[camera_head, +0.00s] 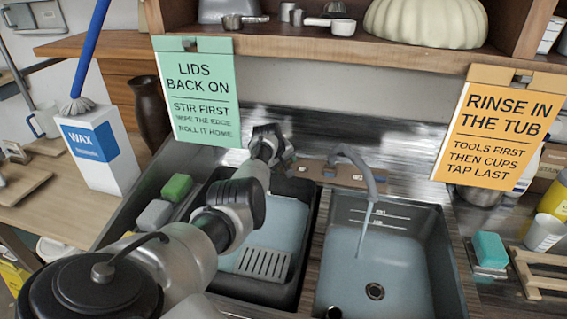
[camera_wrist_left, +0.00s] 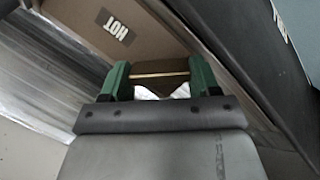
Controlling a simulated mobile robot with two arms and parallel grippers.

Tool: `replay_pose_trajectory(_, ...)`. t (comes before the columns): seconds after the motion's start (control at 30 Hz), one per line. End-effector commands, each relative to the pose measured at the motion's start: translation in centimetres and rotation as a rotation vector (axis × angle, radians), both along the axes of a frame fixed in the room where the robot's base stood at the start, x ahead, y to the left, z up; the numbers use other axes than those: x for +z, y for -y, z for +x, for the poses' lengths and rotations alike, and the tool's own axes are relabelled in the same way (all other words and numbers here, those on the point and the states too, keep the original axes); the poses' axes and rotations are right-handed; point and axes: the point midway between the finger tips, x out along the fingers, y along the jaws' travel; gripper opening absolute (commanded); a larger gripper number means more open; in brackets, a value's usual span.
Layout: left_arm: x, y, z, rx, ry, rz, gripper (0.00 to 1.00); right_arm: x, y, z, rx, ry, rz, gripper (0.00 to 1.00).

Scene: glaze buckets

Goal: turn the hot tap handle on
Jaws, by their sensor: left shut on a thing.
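My left gripper (camera_head: 283,155) is at the back of the sink, at the left end of the brown tap deck (camera_head: 340,174). In the left wrist view its two green fingers (camera_wrist_left: 160,78) are shut on a small brown piece between them, which seems to be the hot tap handle (camera_wrist_left: 160,73). A "HOT" label (camera_wrist_left: 117,26) shows on the deck beside the fingers. In the head view the arm and gripper hide the handle. The grey tap spout (camera_head: 372,182) arches over the right basin, and a stream of water (camera_head: 366,228) falls from it. My right gripper is not in view.
A dark tub (camera_head: 306,208) with a grate stands left of the right basin (camera_head: 437,245). A green sign (camera_head: 205,130) and an orange sign (camera_head: 455,120) hang from the shelf. A wax box (camera_head: 98,175) and sponges are at left.

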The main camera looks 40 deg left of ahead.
Motion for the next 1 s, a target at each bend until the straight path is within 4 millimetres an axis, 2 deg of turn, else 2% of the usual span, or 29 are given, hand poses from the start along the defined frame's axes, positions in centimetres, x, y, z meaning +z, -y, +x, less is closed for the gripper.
replay_pose_trajectory(0.37,-0.1,0.0,0.0,0.002,0.001,-0.002,0.38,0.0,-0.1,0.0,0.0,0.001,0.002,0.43)
replay_pose_trajectory(0.4,-0.1,0.0,0.0,0.002,0.001,-0.003,0.66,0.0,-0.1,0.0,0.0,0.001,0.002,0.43)
replay_pose_trajectory(0.53,-0.1,0.0,0.0,0.002,0.001,-0.002,0.86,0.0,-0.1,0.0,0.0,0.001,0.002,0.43)
replay_pose_trajectory(0.83,0.1,0.0,0.0,0.002,0.001,-0.002,0.87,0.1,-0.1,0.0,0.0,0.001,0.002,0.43)
replay_pose_trajectory(1.0,1.0,0.0,-0.4,0.003,0.002,0.0,0.87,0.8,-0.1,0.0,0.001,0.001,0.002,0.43)
